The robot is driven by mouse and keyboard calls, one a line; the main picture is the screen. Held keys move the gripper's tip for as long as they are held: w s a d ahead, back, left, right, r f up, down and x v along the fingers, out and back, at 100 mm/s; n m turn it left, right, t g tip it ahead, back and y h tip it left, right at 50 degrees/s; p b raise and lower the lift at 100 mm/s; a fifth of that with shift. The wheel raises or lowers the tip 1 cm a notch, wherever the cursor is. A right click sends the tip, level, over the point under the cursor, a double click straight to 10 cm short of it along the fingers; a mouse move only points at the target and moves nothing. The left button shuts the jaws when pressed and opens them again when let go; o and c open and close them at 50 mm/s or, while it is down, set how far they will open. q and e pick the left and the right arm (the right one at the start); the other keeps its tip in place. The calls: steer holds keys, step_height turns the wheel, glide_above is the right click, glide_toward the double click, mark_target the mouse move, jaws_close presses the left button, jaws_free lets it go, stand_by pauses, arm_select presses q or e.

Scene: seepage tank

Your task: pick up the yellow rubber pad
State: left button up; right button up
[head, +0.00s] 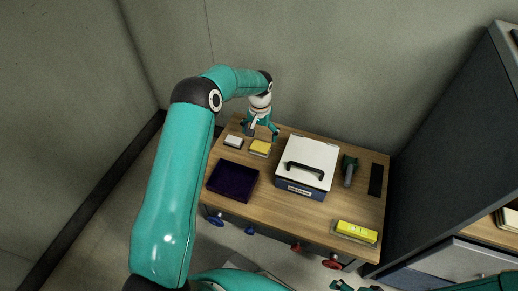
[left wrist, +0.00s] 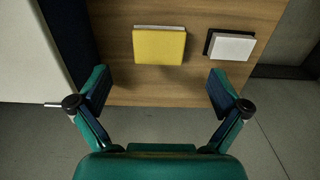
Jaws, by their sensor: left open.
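The yellow rubber pad (head: 259,147) lies near the back left of the wooden table, a small yellow block with a pale edge. In the left wrist view the pad (left wrist: 159,46) lies ahead of the fingers, near the table's edge. My left gripper (head: 262,130) is above the table's back edge, just behind the pad. Its two fingers (left wrist: 159,92) are spread wide with nothing between them, apart from the pad. Teal parts at the bottom right edge of the head view look like my right gripper (head: 356,287), mostly cut off; its jaws cannot be judged.
A white block (head: 234,141) on a dark base lies left of the pad. A dark purple tray (head: 233,181) is in front. A white-lidded case (head: 308,162) with a black handle stands to the right. A green-handled tool (head: 348,170) and another yellow item (head: 357,232) are farther right.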

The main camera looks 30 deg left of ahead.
mark_target(260, 146)
arm_select(q)
step_height(260, 146, down, 6)
steer(key=shift+w+r+b, duration=0.1)
steer(key=shift+r+b, duration=0.05)
steer(key=shift+b, duration=1.1)
steer(key=shift+c, duration=0.3)
steer(key=c, duration=1)
